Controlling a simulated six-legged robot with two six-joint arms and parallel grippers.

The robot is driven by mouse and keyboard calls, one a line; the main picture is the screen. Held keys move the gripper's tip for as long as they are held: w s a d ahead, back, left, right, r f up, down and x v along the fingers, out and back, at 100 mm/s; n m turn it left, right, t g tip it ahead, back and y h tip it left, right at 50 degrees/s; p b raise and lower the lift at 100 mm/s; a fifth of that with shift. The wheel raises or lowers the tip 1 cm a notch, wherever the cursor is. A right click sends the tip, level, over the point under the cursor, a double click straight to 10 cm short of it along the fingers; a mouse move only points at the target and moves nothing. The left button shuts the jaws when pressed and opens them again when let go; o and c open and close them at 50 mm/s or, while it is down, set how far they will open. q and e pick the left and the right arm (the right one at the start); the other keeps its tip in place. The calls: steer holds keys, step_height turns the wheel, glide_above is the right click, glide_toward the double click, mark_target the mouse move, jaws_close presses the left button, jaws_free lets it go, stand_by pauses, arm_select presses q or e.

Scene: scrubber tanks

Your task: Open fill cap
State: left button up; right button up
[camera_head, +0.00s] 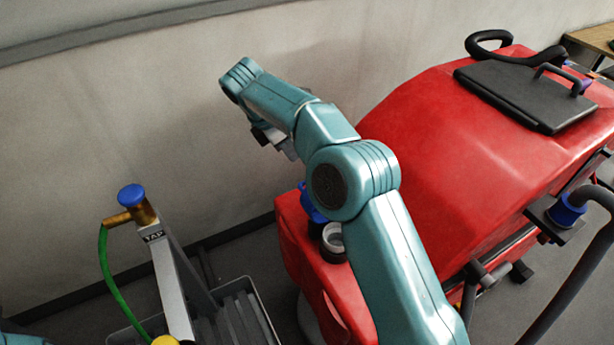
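The red scrubber tank (440,150) fills the right of the head view. At its near left end is a round filler neck (333,238) with a dark rim and a pale inside. A blue cap (310,203) shows just behind the neck, tilted up and apart from its mouth; my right arm hides part of it. My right gripper (275,140) is above and left of the cap, partly hidden behind my arm links. Its fingers are too obscured to tell their opening. My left gripper is out of view.
A tap (132,205) with a blue knob and green hose (112,290) stands at left above a grey basin (240,315). A black lid (525,95) lies on the tank. A grey hose (570,290) hangs at right. The wall (120,130) runs behind.

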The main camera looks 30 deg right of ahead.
steer(key=x, duration=1.2)
steer(key=shift+s+d+f, duration=0.1)
steer(key=shift+f, duration=0.25)
jaws_close()
